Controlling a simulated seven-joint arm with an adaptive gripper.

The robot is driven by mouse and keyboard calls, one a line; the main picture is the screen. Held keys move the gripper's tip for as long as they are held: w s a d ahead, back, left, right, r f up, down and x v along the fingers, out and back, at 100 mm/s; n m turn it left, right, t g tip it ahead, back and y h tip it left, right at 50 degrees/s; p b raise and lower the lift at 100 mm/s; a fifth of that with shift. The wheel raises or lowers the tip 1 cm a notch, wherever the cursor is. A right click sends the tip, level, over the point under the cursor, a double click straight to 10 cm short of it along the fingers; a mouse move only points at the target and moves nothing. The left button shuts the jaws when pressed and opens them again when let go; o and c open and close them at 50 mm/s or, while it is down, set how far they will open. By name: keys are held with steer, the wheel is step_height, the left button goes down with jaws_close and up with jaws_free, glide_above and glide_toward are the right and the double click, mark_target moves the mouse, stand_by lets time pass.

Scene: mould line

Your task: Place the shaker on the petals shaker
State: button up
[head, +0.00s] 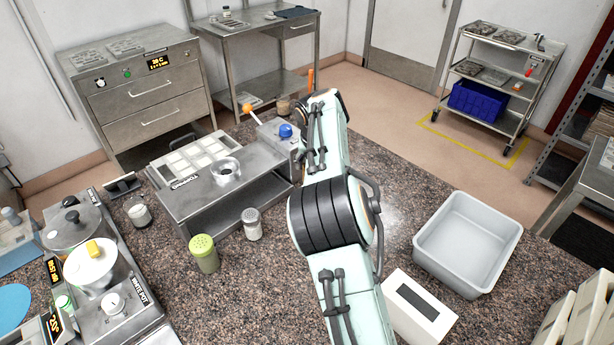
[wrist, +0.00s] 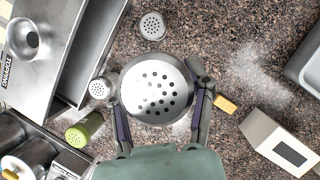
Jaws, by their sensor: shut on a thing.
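My gripper (wrist: 157,92) is shut on a shaker (wrist: 155,90) with a metal lid full of holes. The held shaker fills the middle of the wrist view, and what lies under it is hidden. My arm hides the gripper and this shaker in the head view. A grey-lidded shaker (head: 251,223) stands left of my arm; in the wrist view a small shaker (wrist: 100,88) is close to the left finger. Another grey-lidded shaker (wrist: 152,25) stands apart above the held one. A green shaker (head: 204,254) is further left. I cannot tell which is the petals shaker.
The steel topping station (head: 235,175) stands left of my arm. A white box (head: 418,308) and an empty grey tub (head: 468,240) are on the right. A small yellow piece (wrist: 225,104) lies near the right finger. White powder (head: 395,215) marks the granite counter.

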steer(key=w+f, duration=0.3)
steer(key=w+a+f, duration=0.1)
steer(key=w+f, duration=0.2)
steer(key=shift+w+a+f, duration=0.2)
steer(key=shift+w+f, duration=0.05)
steer(key=shift+w, duration=0.1)
steer(key=shift+w+f, duration=0.1)
steer(key=shift+f, duration=1.6)
steer(key=shift+f, duration=0.1)
steer(key=o, duration=1.2)
